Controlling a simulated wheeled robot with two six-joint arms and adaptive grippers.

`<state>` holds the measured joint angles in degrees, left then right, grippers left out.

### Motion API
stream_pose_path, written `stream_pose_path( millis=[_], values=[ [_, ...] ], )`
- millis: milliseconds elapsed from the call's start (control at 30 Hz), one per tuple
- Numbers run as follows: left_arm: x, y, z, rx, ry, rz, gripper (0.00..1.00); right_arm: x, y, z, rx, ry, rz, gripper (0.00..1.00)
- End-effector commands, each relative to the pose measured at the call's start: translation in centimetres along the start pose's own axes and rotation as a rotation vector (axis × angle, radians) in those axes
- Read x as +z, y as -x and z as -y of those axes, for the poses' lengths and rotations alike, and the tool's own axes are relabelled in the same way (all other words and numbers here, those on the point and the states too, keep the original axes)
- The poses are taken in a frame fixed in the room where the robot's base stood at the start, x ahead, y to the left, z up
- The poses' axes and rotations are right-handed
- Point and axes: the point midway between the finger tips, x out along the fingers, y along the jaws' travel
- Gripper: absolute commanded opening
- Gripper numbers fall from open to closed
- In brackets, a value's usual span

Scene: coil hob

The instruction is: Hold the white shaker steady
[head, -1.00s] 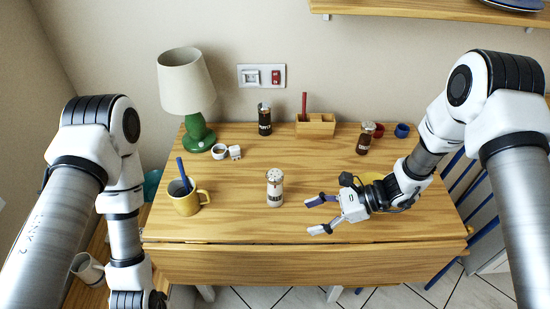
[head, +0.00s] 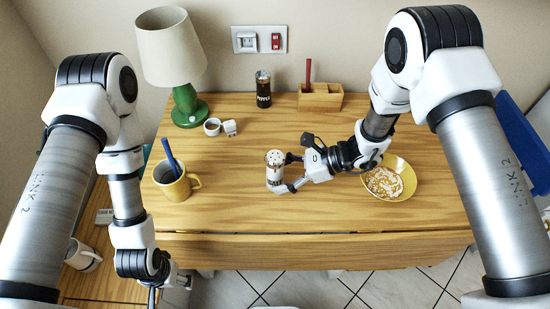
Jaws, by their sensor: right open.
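The white shaker (head: 274,177), with a perforated silver top and a dark label, stands upright on the table in the middle of the head view. My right gripper (head: 284,173) reaches it from the right and is open. One finger is at the shaker's far right side and the other at its near right side. I cannot tell whether either finger touches it. My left gripper (head: 158,290) hangs low beside the table's left front, away from the shaker, and its fingers are too unclear to read.
A yellow mug (head: 172,184) with a blue-handled utensil stands to the left. A green lamp (head: 188,106), a pepper shaker (head: 263,90) and a wooden box (head: 320,98) are at the back. The front middle of the table is clear.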

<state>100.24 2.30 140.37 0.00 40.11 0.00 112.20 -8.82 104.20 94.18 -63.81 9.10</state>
Motion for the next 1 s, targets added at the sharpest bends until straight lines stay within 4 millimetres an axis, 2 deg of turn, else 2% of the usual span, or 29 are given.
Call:
stream_pose_path(
  millis=[100, 333, 367, 400, 467, 1000],
  values=[
    [0.01, -0.18, 0.00, 0.000, 0.000, 0.000, 0.69, -0.01, -0.63, -0.01, 0.000, 0.000, 0.000, 0.69],
    [-0.01, -0.14, 0.00, 0.000, 0.000, 0.000, 0.69, 0.04, -0.68, 0.00, 0.000, 0.000, 0.000, 0.69],
    [-0.01, -0.14, 0.00, 0.000, 0.000, 0.000, 0.69, 0.04, -0.67, 0.00, 0.000, 0.000, 0.000, 0.62],
    [-0.01, -0.14, 0.00, 0.000, 0.000, 0.000, 0.69, 0.04, -0.67, 0.00, 0.000, 0.000, 0.000, 0.47],
    [-0.01, -0.14, 0.00, 0.000, 0.000, 0.000, 0.69, 0.04, -0.67, 0.00, 0.000, 0.000, 0.000, 0.30],
    [-0.01, -0.14, 0.00, 0.000, 0.000, 0.000, 0.69, 0.02, -0.65, 0.01, -0.001, 0.000, 0.000, 0.30]
  ],
)
